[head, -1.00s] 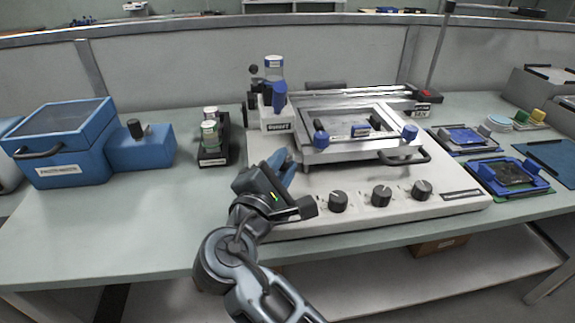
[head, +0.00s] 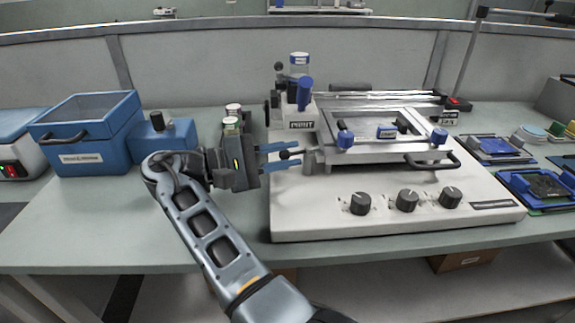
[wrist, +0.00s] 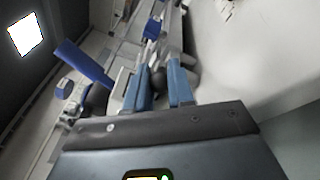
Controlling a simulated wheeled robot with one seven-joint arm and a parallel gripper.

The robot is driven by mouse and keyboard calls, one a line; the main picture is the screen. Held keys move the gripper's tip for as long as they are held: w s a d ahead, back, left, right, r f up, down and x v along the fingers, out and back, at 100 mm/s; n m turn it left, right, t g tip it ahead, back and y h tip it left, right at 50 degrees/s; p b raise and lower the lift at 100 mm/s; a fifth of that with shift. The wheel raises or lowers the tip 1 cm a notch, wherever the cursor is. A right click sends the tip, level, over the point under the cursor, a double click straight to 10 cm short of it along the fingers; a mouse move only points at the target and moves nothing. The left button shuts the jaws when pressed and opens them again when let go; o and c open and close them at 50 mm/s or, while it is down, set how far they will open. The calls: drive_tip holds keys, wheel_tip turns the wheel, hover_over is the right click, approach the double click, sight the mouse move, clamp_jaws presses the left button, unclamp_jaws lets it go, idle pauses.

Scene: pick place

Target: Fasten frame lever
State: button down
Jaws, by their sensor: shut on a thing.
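The frame lever's black ball knob (head: 285,155) sticks out at the left side of the machine's metal frame (head: 330,155). My gripper (head: 296,154) reaches in from the left, its two blue fingers above and below the knob. In the wrist view the dark knob (wrist: 158,78) sits between the blue fingers of my gripper (wrist: 160,72), which is shut on it. The lever's shaft is mostly hidden. Blue clamp knobs (head: 345,139) stand on the frame, which lies low and roughly level over the white machine base (head: 330,215).
A blue box with a clear lid (head: 88,120) stands at the left. Small jars (head: 231,124) stand behind my gripper. Three black dials (head: 408,200) line the machine's front. A blue fixture (head: 540,188) lies at the right. The front left of the table is clear.

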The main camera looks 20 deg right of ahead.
drive_tip(key=shift+w+f+m+g+b, duration=0.25)
drive_tip(key=shift+m+g+b, duration=0.35)
drive_tip(key=shift+b, duration=0.6)
drive_tip(key=shift+w+f+m+g+b, duration=0.25)
drive_tip(key=shift+g+b, duration=0.55)
drive_tip(key=shift+b, duration=0.4)
drive_tip(key=m+g+b, duration=0.1)
drive_tip(key=b, duration=0.4)
drive_tip(key=m+g+y+b, duration=0.1)
drive_tip(key=g+b, duration=0.1)
drive_tip(key=b, duration=0.2)
drive_tip(key=shift+w+b, duration=0.35)
drive_tip(key=shift+w, duration=0.05)
drive_tip(key=m+g+y+b, duration=0.1)
drive_tip(key=b, duration=0.5)
drive_tip(key=shift+w+d+r, duration=0.1)
drive_tip(key=shift+w+d, duration=0.05)
drive_tip(key=shift+w, duration=0.05)
drive_tip(key=shift+r+m+g+b, duration=0.3)
drive_tip(key=shift+g+b, duration=0.2)
drive_tip(key=shift+b, duration=0.4)
drive_tip(key=shift+d, duration=0.1)
drive_tip(key=c, duration=1)
unclamp_jaws()
drive_tip(key=shift+w, duration=0.1)
drive_tip(key=shift+c, duration=0.2)
drive_tip(key=shift+r+t+p, duration=0.3)
drive_tip(key=shift+r+p, duration=0.1)
drive_tip(key=shift+p, duration=1.55)
